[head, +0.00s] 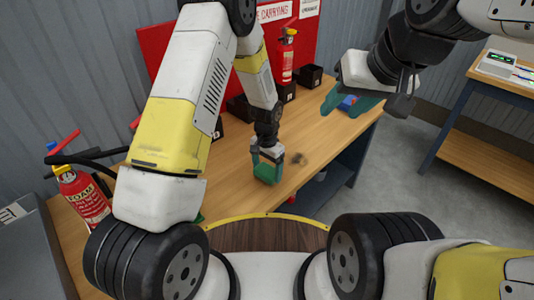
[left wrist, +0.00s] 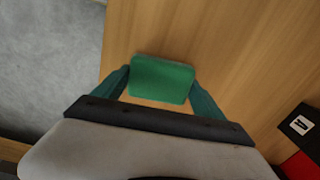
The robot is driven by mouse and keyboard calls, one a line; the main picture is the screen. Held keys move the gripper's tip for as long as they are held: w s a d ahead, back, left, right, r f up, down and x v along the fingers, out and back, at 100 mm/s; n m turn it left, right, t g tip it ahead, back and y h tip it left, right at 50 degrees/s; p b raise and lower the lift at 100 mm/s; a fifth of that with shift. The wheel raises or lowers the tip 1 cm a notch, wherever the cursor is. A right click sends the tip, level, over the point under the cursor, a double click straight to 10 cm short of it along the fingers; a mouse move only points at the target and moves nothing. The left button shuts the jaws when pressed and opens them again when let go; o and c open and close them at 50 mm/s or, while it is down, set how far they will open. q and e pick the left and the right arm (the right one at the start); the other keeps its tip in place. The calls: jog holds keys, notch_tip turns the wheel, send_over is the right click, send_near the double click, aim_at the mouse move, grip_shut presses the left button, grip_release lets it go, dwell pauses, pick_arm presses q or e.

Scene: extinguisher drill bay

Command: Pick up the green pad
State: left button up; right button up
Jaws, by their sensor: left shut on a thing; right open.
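The green pad (head: 268,174) is at the wooden bench, near its front edge in the head view. It also shows in the left wrist view (left wrist: 162,80) as a flat green block between the two teal fingers. My left gripper (head: 266,162) points down and is shut on the pad, one finger at each side. I cannot tell whether the pad touches the bench top or is slightly above it. My right gripper (head: 352,104) is open and empty, at the upper right of the head view. A blue object (head: 348,103) shows partly behind its fingers.
The wooden bench (head: 325,140) has bare room right of the pad. A red board (head: 155,45) stands behind, with an extinguisher (head: 287,55) and black holders (head: 310,76). A FOAM extinguisher (head: 82,197) is at left. Another table (head: 490,145) stands at right, across grey floor.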

pick_arm(q)
notch_tip(320, 180, up, 3)
jog(key=shift+f, duration=0.15)
jog(key=s, duration=0.5)
jog(key=s+a, duration=0.1)
jog(key=s, duration=0.4)
jog(key=s+a+r, duration=0.1)
jog(key=s, duration=0.5)
